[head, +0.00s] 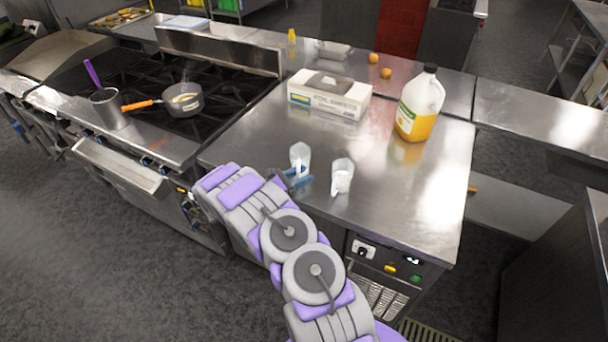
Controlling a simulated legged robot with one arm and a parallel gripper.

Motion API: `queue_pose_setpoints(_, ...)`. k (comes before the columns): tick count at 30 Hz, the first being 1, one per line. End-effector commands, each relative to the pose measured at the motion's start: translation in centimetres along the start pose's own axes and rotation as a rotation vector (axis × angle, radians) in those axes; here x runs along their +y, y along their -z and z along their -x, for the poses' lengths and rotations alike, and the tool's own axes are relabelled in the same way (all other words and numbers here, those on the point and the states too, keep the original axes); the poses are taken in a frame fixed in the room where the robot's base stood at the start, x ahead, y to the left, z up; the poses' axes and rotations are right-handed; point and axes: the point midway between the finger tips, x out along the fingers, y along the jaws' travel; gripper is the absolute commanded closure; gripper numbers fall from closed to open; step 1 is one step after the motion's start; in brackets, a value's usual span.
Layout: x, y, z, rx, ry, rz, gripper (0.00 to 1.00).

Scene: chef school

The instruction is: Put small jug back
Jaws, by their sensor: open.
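Two small clear jugs stand upright on the steel counter near its front edge. The left jug (300,157) is beside my gripper, and the right jug (342,176) stands slightly nearer the edge. They look alike in size, so I cannot tell which one the task means. My gripper (296,181) is open, low over the counter at the base of the left jug. My own arm partly hides it. I cannot tell whether its fingers touch the jug or are just in front of it.
A large jug of orange liquid (417,116) and a white box (329,95) stand farther back on the counter (262,131). A stove (215,86) with a saucepan (182,100) and a metal pot (110,110) is left. The counter's right front is clear.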

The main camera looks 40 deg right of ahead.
Motion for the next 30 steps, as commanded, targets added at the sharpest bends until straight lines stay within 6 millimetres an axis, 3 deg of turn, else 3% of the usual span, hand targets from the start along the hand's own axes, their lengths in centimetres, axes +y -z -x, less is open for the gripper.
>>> queue_pose_setpoints(9,0.0,0.0,6.4,0.002,-0.005,0.002,0.57)
queue_pose_setpoints(16,0.0,0.1,9.8,0.002,-0.003,0.0,0.57)
queue_pose_setpoints(25,-0.1,-0.4,10.7,0.004,0.006,-0.006,0.57)
queue_pose_setpoints(30,-1.4,-3.9,9.6,0.026,0.066,-0.062,0.57)
